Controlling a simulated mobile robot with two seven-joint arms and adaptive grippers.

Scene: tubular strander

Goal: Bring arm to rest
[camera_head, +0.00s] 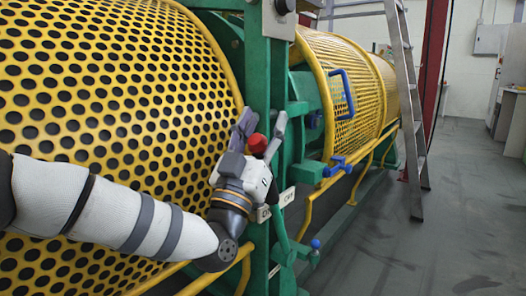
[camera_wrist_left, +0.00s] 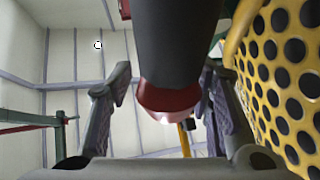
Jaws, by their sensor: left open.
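My left arm (camera_head: 120,212) comes in from the left in front of the yellow perforated guard. My left gripper (camera_head: 261,128) points up beside the green post, its two fingers spread apart. A red knob (camera_head: 257,143) shows between the fingers in the head view. In the left wrist view a dark cylinder with a red end (camera_wrist_left: 170,97) stands between the open fingers (camera_wrist_left: 165,100), with gaps visible on both sides. I cannot tell whether the gripper touches it. My right gripper is not in view.
The yellow perforated guard (camera_head: 95,85) is close to the left arm and also fills the right side of the wrist view. A green post (camera_head: 268,75), blue handle (camera_head: 342,93) and ladder (camera_head: 403,85) stand beyond. Grey floor (camera_head: 440,220) at right is clear.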

